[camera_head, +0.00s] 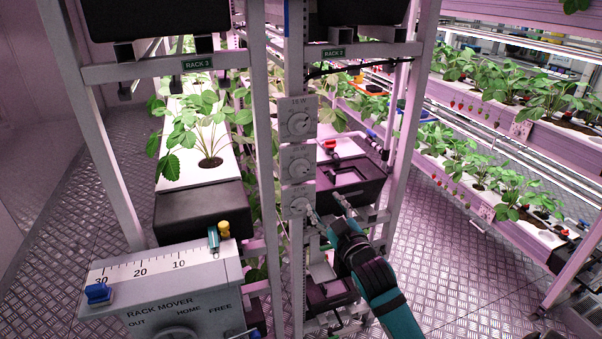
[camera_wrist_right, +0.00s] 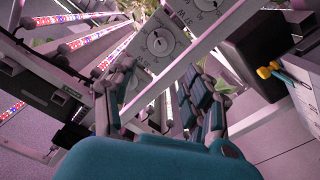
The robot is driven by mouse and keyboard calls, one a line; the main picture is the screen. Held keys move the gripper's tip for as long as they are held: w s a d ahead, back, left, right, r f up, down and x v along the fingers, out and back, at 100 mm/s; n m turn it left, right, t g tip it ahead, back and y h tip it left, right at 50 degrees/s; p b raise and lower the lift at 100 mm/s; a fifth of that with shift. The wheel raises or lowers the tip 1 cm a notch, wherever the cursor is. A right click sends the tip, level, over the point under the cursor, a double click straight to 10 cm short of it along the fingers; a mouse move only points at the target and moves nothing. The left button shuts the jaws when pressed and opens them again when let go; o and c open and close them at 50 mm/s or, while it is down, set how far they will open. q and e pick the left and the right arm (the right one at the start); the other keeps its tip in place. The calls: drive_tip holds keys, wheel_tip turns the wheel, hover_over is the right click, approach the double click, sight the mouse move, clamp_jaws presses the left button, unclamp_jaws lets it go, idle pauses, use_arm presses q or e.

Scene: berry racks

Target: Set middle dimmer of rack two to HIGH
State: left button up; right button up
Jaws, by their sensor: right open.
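Three grey dimmers with round white knobs are stacked on the post beside the RACK 2 label (camera_head: 333,52): a top dimmer (camera_head: 300,123), the middle dimmer (camera_head: 299,167) and a bottom dimmer (camera_head: 299,206). In the right wrist view, a dimmer knob (camera_wrist_right: 160,42) lies beyond the spread fingers of the right gripper (camera_wrist_right: 160,82), and another knob (camera_wrist_right: 205,4) is at the top edge. My left gripper is not in view.
The rack mover box (camera_head: 165,290) stands at front left, below a plant tray marked RACK 3 (camera_head: 197,64). Black trays (camera_head: 350,180) and pipes sit close behind my right gripper. Strawberry racks (camera_head: 500,100) line the right; the metal floor (camera_head: 440,260) between is clear.

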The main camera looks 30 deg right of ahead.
sight(302, 173)
drive_tip(key=p+x, duration=0.1)
drive_tip(key=x, duration=0.4)
drive_tip(key=p+x, duration=0.1)
drive_tip(key=x, duration=0.4)
drive_tip(key=p+x, duration=0.1)
drive_tip(key=x, duration=0.4)
drive_tip(key=shift+w+a, duration=0.25)
drive_tip(key=shift+w, duration=0.05)
